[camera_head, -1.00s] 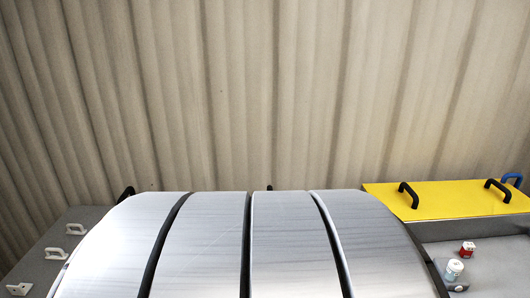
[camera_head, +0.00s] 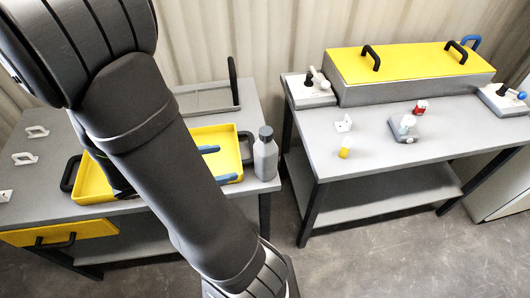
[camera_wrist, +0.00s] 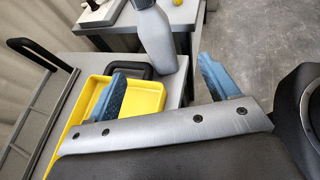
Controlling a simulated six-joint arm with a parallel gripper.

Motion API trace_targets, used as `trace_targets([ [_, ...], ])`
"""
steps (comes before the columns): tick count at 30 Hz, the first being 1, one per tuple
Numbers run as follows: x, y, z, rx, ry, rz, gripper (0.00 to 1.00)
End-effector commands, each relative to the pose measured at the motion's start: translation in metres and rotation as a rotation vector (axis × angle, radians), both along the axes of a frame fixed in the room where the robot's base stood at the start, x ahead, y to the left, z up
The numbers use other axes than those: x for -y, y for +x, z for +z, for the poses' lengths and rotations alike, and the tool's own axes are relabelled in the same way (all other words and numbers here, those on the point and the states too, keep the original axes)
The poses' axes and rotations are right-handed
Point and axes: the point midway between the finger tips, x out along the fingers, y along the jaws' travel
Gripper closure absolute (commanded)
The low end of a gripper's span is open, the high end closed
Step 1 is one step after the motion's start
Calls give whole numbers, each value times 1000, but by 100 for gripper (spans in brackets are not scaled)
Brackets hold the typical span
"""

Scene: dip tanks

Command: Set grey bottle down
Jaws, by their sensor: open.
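The grey bottle (camera_head: 265,158) with a dark cap stands upright on the right edge of the left table (camera_head: 250,98), beside the yellow tray (camera_head: 243,142). My gripper (camera_head: 218,164) is open, with its blue fingers over the tray, left of the bottle. In the wrist view the bottle (camera_wrist: 157,40) shows beyond and between the spread fingertips of my gripper (camera_wrist: 161,72). The fingers look apart from it. The bottle's top is cut off there.
A gap separates the tables. A black-handled frame (camera_head: 205,98) stands behind the tray.

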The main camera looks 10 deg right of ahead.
Motion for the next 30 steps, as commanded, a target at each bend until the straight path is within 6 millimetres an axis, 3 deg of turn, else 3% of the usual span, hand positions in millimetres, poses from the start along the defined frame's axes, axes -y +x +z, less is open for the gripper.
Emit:
trace_targets([
  [5, 3, 4, -2, -12, -31, 32, 20],
  [30, 94, 41, -42, -10, -26, 26, 20],
])
